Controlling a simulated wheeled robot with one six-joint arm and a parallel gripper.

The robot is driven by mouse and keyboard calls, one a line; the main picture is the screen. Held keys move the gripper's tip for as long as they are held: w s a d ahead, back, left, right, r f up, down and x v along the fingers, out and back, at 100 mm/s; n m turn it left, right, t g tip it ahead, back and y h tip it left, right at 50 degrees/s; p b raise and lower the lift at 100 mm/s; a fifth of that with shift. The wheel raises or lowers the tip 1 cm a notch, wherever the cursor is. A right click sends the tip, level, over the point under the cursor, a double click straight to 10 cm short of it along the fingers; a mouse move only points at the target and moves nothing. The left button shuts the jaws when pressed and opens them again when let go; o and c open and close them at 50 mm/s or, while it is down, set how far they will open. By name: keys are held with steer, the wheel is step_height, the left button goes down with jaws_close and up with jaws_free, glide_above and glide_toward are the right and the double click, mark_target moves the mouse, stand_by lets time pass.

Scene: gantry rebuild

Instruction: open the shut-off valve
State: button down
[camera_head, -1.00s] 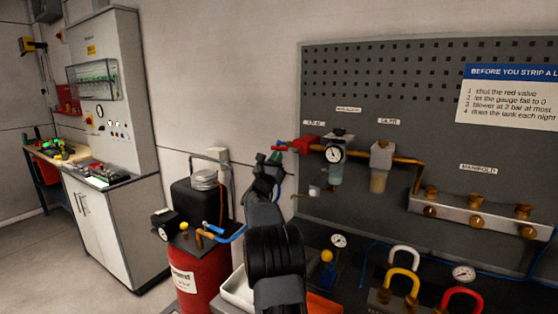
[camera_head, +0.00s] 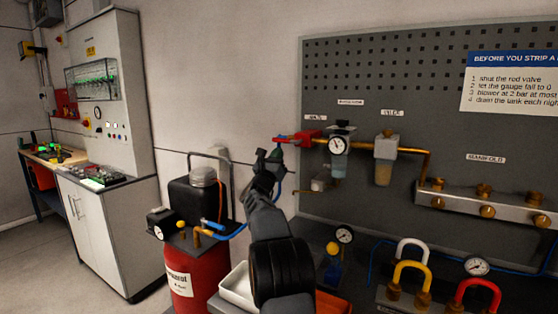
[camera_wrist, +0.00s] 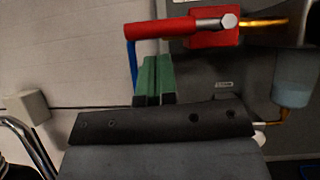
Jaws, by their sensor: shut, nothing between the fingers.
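The shut-off valve (camera_head: 307,136) is red and sits at the left end of the brass pipe on the grey board. Its red lever (camera_wrist: 160,28) points left from a silver pivot in the wrist view, roughly in line with the pipe. My gripper (camera_head: 273,157) is just below and left of the valve in the head view. In the wrist view its green fingertips (camera_wrist: 153,78) are together and empty, below the lever with a small gap showing. The dark gripper body hides what lies beneath.
A gauge and regulator (camera_head: 338,145) and a filter bowl (camera_head: 384,160) are right of the valve. A blue hose (camera_wrist: 131,65) hangs behind the lever. The red tank (camera_head: 190,270) stands below left. A manifold (camera_head: 470,202) and coloured pipe loops are at right.

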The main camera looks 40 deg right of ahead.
steer(key=w+f+b+v, duration=0.1)
steer(key=b+v, duration=0.3)
steer(key=v, duration=0.7)
steer(key=shift+f, duration=0.2)
steer(key=w+a+r+n+t+y+p, duration=0.25)
steer(key=a+n+t+y+p, duration=0.25)
steer(key=a+n+t+y, duration=1)
steer(key=s+a+f+n+g+y+p, duration=0.2)
steer(key=a+n+g+y, duration=0.15)
steer(key=n, duration=0.45)
steer(key=s+a+f+n+g+y+p, duration=0.2)
steer(key=a+n+g, duration=0.25)
steer(key=n, duration=0.25)
steer(key=s+a+f+n+g+y+p, duration=0.1)
steer(key=s+a+f+n+g, duration=0.2)
steer(key=s+n, duration=0.3)
steer(key=s+a+f+n+g+p, duration=0.2)
steer(key=s+a+f+n+g, duration=0.1)
steer(key=s, duration=0.7)
steer(key=s+a+f+n+g+y+p, duration=0.1)
steer(key=s+a+f+n+g+p, duration=0.1)
steer(key=s+f+n+g, duration=0.3)
steer(key=s+n+g, duration=0.1)
steer(key=s+n, duration=0.2)
steer(key=n, duration=0.2)
steer(key=shift+a+y, duration=0.35)
steer(key=shift+a, duration=0.05)
steer(key=shift+d, duration=0.15)
